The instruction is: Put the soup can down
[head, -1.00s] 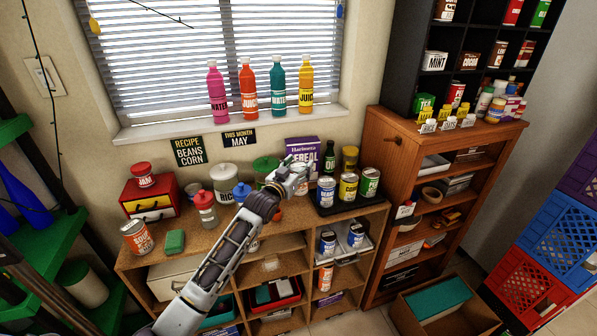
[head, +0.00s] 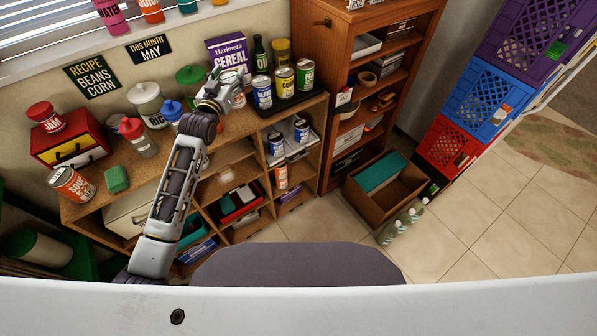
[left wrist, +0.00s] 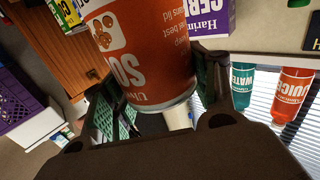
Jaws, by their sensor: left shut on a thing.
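My left gripper (head: 219,92) is over the back part of the low shelf unit's top, in front of the purple cereal box (head: 228,56). It is shut on the orange and white soup can (left wrist: 150,50), which fills the upper middle of the left wrist view between the dark fingers. In the head view the can is mostly hidden by the gripper. I cannot tell whether its base touches the wood. My right gripper is not in view.
A dark tray (head: 292,103) with three cans is just right of the gripper. Jars, a red-lidded bottle (head: 138,138), a green sponge (head: 117,179) and a red drawer box (head: 68,143) stand to the left. Bare wood (head: 238,124) shows in front of the gripper.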

